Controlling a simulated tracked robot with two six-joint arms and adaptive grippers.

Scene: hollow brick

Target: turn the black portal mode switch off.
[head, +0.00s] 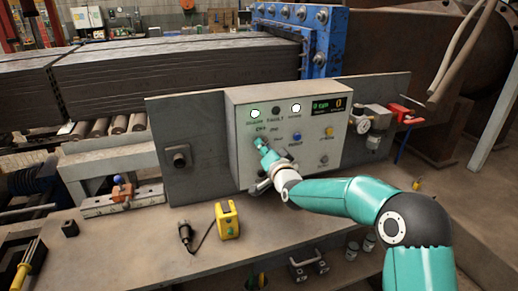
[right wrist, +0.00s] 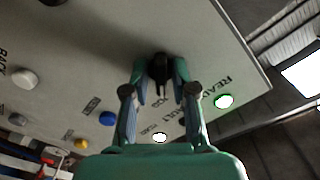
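The black switch (right wrist: 160,72) is a dark knob with a narrow grip on the grey control panel (right wrist: 110,50), seen in the right wrist view. My right gripper (right wrist: 160,78) has its fingertips on either side of the knob, apparently touching it. In the head view my right gripper (head: 264,150) is at the left part of the control box (head: 318,155) and hides the switch. The switch's label is not readable. A lit green lamp (head: 255,113) is above the gripper. My left gripper is not in view.
A blue button (head: 297,137), a yellow button (head: 329,132) and a small display (head: 329,105) are on the same box. A pressure gauge (head: 362,124) and red valve handle (head: 400,113) stand right of it. A yellow device (head: 227,219) lies on the bench in front.

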